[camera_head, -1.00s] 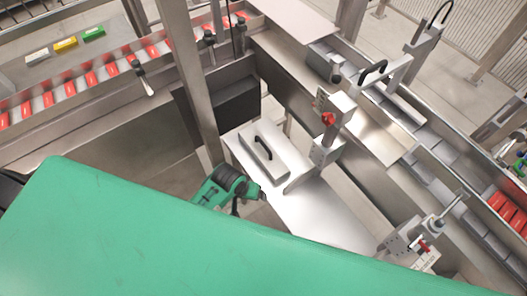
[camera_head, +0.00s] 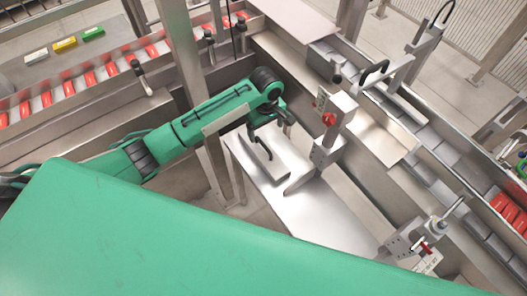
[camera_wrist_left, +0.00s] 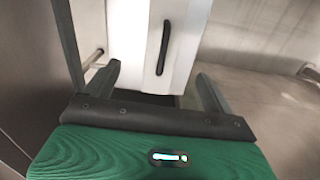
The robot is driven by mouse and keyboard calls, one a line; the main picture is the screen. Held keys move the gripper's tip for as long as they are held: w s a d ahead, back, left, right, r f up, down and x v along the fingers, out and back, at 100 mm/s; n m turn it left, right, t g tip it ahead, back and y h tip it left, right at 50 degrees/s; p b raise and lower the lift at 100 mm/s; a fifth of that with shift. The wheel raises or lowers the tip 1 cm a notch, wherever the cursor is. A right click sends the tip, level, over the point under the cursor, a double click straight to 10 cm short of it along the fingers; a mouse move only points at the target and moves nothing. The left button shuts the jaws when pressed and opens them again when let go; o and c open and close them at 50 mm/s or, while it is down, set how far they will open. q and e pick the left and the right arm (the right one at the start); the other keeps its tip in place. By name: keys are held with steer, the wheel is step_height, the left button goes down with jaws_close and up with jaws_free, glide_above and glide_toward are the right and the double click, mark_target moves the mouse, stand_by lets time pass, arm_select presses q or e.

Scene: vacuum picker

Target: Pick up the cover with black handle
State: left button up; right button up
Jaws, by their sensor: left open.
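Contact with the handle is not seen. My right gripper is not in view.
A grey post (camera_head: 183,60) stands beside my left arm. A bracket with a red knob (camera_head: 329,119) rises right of the cover. Another black-handled piece (camera_head: 374,73) sits on the right conveyor rail.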

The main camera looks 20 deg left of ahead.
mark_target(263, 144)
arm_select(q)
steer(key=shift+w+a+f, duration=0.1)
steer(key=shift+w+a, duration=0.05)
step_height(263, 144, down, 8)
steer(key=shift+r+p, duration=0.1)
steer(key=shift+p, duration=0.4)
steer(key=shift+a+f, duration=0.1)
steer(key=shift+f, duration=0.45)
steer(key=f, duration=0.1)
steer(key=f+p, duration=0.1)
steer(key=f, duration=0.1)
steer(key=shift+a+f, duration=0.2)
steer(key=shift+f, duration=0.55)
steer(key=c, duration=1.3)
steer(key=shift+r, duration=0.1)
steer(key=shift+c, duration=0.6)
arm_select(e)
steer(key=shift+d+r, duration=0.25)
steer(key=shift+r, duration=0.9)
arm_select(q)
steer(key=shift+r, duration=0.1)
